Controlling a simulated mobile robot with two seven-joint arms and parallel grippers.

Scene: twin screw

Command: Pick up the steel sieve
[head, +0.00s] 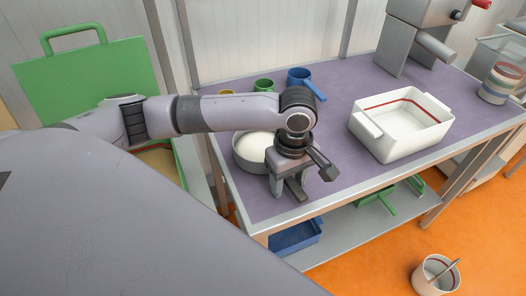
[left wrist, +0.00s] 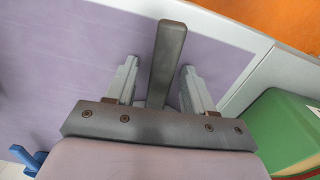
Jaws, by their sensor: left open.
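The steel sieve (head: 242,158) is a round grey pan holding something white. It stands on the purple tabletop, partly behind my left arm. My left gripper (head: 291,186) points down at the sieve's front right, near the front edge of the table. It is open. A dark grey bar, which looks like the sieve's handle (left wrist: 168,55), runs between the two fingers in the left wrist view, with a gap on each side. The pan is out of sight in that view. My right gripper is not in view.
On the purple table (head: 340,103), a white bin (head: 388,142) stands to the right. A grey machine (head: 415,45) stands at the back right. A pail (head: 432,281) is on the orange floor.

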